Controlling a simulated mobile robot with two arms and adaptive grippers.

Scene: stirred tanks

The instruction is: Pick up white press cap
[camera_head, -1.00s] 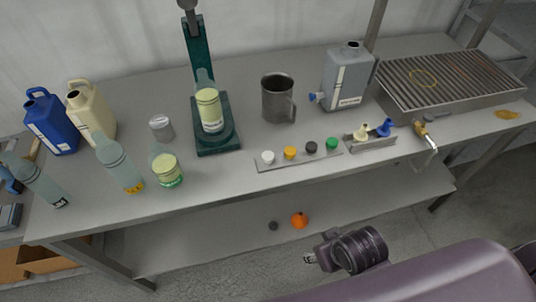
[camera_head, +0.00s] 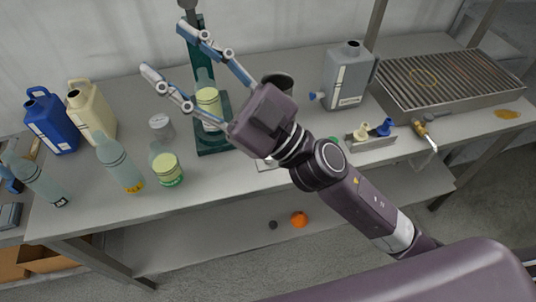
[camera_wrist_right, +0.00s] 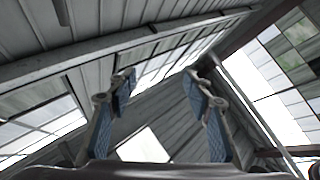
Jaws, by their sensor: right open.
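The white press cap is hidden in the head view behind my right gripper and wrist. Only the left end of the light cap strip (camera_head: 263,164) shows below my wrist, and part of a green cap (camera_head: 333,141) shows past my arm. My right gripper (camera_head: 166,48) is open and empty, raised above the bench, its fingers pointing up and left across the green press stand (camera_head: 196,60). In the right wrist view, the open fingers (camera_wrist_right: 158,77) have only roof and walls between them. My left gripper is not in view.
Bottles (camera_head: 122,165) and jugs (camera_head: 95,110) stand at the left of the grey bench (camera_head: 235,178). A grey canister (camera_head: 347,75) and a slatted metal tray (camera_head: 450,80) stand at the right. A metal mug (camera_head: 279,79) is partly hidden behind my gripper.

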